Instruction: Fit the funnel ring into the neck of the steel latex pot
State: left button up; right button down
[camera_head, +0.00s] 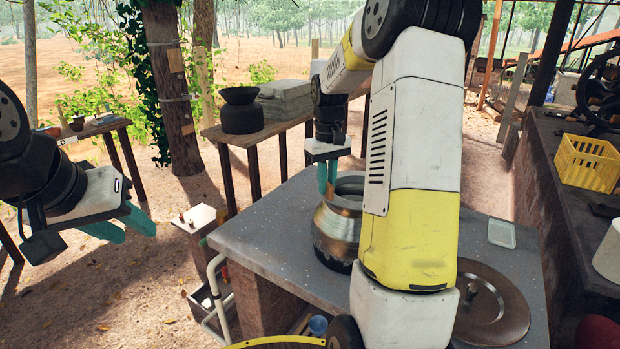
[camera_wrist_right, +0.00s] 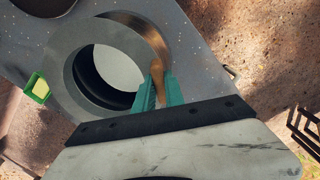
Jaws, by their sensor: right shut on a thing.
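The steel latex pot (camera_head: 338,228), round-bellied with a flared rim, stands upright on the grey worktop; my right forearm hides part of its right side. In the right wrist view, its wide grey rim (camera_wrist_right: 72,75) surrounds a dark inner wall and a pale round area. My right gripper (camera_head: 327,180) points down at the pot's near-left rim. My left gripper (camera_head: 128,228) is open and empty, left of the worktop. I cannot single out the funnel ring with certainty.
A round brown lid (camera_head: 505,305) and a small clear dish (camera_head: 501,234) lie on the worktop (camera_head: 270,225). A dark flared vessel (camera_head: 241,115) stands on a wooden table behind. A yellow crate (camera_head: 588,162) is at right.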

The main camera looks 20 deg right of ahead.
jog(key=shift+f, duration=0.1)
jog(key=c, duration=1.3)
grip_release()
notch_tip(320, 180, up, 7)
jog(key=shift+r, duration=0.2)
jog(key=s+a+r+t, duration=0.1)
jog(key=s+a, duration=0.3)
jog(key=s, duration=0.4)
jog(key=s+a+r+m+t+y, duration=0.1)
jog(key=s+a+r+t, duration=0.1)
jog(key=s, duration=0.6)
jog(key=s+a+r+t+y, duration=0.1)
jog(key=s+a+t, duration=0.2)
jog(key=s+a, duration=0.2)
jog(key=shift+s+a+r, duration=0.1)
jog(key=shift+s+a, duration=0.1)
jog(key=shift+s, duration=0.5)
jog(key=shift+s+a+r, duration=0.1)
jog(key=shift+s+a, duration=0.05)
jog(key=shift+s, duration=0.55)
